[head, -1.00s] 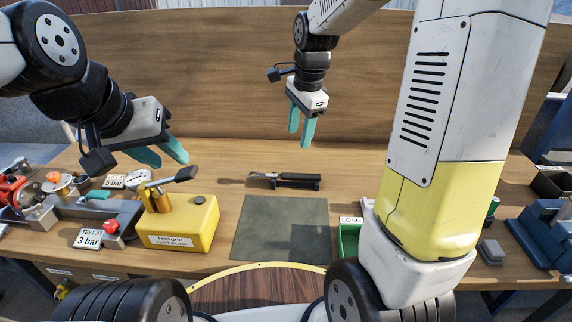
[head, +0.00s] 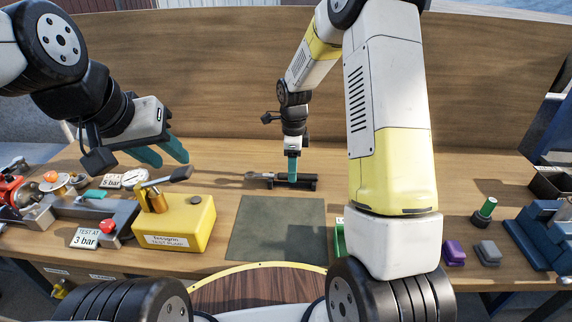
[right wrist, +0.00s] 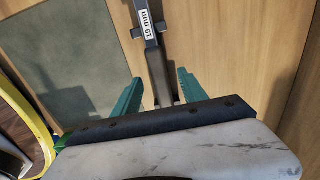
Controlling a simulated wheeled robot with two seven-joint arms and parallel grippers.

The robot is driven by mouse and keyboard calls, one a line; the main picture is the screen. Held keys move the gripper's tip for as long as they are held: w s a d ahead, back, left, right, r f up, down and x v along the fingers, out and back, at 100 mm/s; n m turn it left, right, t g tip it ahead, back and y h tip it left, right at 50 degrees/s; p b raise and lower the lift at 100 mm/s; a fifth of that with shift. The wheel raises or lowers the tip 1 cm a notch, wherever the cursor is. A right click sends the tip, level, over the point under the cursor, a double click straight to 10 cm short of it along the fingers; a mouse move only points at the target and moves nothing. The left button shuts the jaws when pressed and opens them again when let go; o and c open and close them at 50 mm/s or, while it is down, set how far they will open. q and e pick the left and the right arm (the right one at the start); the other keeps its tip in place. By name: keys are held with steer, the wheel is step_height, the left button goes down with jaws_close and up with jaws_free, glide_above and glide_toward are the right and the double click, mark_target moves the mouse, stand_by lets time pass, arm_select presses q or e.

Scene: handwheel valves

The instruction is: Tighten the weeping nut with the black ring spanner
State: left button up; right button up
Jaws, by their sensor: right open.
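A dark spanner (head: 262,176) lies across a low black rest at the back middle of the bench. Its shaft, tagged "19 mm", also shows in the right wrist view (right wrist: 157,62). My right gripper (head: 292,180) points down at the spanner's handle. In the right wrist view its teal fingers (right wrist: 158,80) are apart, one on each side of the shaft. My left gripper (head: 164,158) is open and empty, above and behind the yellow test pump. A pipe assembly (head: 72,205) with a gauge and red parts is at the left. I cannot tell which nut weeps.
The yellow test pump (head: 175,225) stands front left, with a "3 bar" sign (head: 86,238) beside it. A grey-green mat (head: 278,228) lies bare in the middle. A green tray (head: 339,238) is partly behind my right arm. A blue vise (head: 540,235) is at the right.

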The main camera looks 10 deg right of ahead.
steer(key=shift+f, duration=0.65)
jaws_close()
steer(key=shift+r, duration=0.1)
steer(key=shift+r, duration=0.45)
steer(key=r, duration=0.1)
steer(key=a+r, duration=0.1)
steer(key=shift+s+r, duration=0.3)
steer(key=shift+r, duration=0.05)
steer(key=s+a+r, duration=0.1)
steer(key=s+a, duration=0.6)
steer(key=a, duration=0.5)
steer(key=shift+s+a+r, duration=0.15)
steer(key=shift+s+a, duration=0.2)
steer(key=shift+a, duration=0.05)
